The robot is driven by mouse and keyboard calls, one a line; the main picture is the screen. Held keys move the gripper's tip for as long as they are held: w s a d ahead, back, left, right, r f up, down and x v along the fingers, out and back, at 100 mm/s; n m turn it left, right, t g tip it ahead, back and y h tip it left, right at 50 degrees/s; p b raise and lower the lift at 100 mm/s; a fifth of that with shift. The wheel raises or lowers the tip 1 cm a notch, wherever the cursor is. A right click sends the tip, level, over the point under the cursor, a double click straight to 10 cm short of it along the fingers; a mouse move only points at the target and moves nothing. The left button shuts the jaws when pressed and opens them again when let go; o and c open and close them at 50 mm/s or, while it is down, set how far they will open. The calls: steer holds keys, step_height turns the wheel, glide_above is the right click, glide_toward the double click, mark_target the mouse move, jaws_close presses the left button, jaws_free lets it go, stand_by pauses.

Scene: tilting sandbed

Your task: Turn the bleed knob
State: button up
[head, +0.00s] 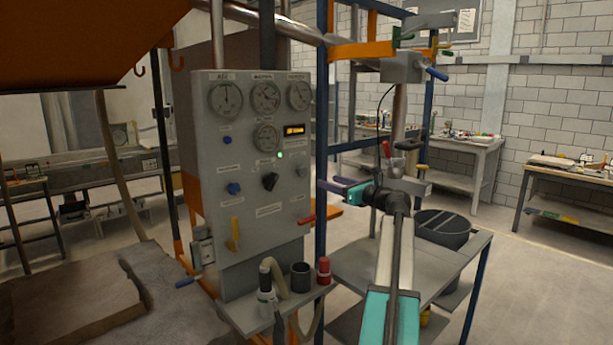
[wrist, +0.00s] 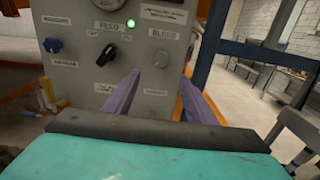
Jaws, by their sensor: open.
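The bleed knob (wrist: 160,59) is a small grey round knob under a "BLEED" label on the grey control panel (wrist: 75,75). In the head view, the knob (head: 301,169) sits near the panel's right edge, below the display. My gripper (wrist: 159,77) is open, its two purple fingers pointing at the panel. In the wrist view the knob lies between and just beyond the fingertips, with nothing held. In the head view my gripper (head: 331,188) is just right of the panel, apart from the knob.
A black knob (head: 270,181), blue knobs (head: 233,188), a yellow lever (head: 235,234) and a red-handled valve (head: 307,220) are nearby. A blue post (head: 321,120) stands right beside the panel. A shelf below carries a black cup (head: 300,276) and a red bottle (head: 323,270).

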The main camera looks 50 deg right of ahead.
mark_target(304, 173)
steer(key=w+p, duration=0.1)
steer(key=w, duration=0.7)
steer(key=w+d+p, duration=0.1)
steer(key=w, duration=0.3)
steer(key=shift+w+p, duration=0.3)
steer(key=shift+w, duration=0.1)
steer(key=shift+c, duration=0.4)
steer(key=c, duration=1)
steer(key=shift+o, duration=0.2)
steer(key=shift+f+n, duration=0.1)
steer(key=shift+n, duration=0.2)
steer(key=shift+n+b, duration=0.55)
steer(key=shift+n, duration=0.05)
steer(key=o, duration=1)
steer(key=shift+o, duration=0.2)
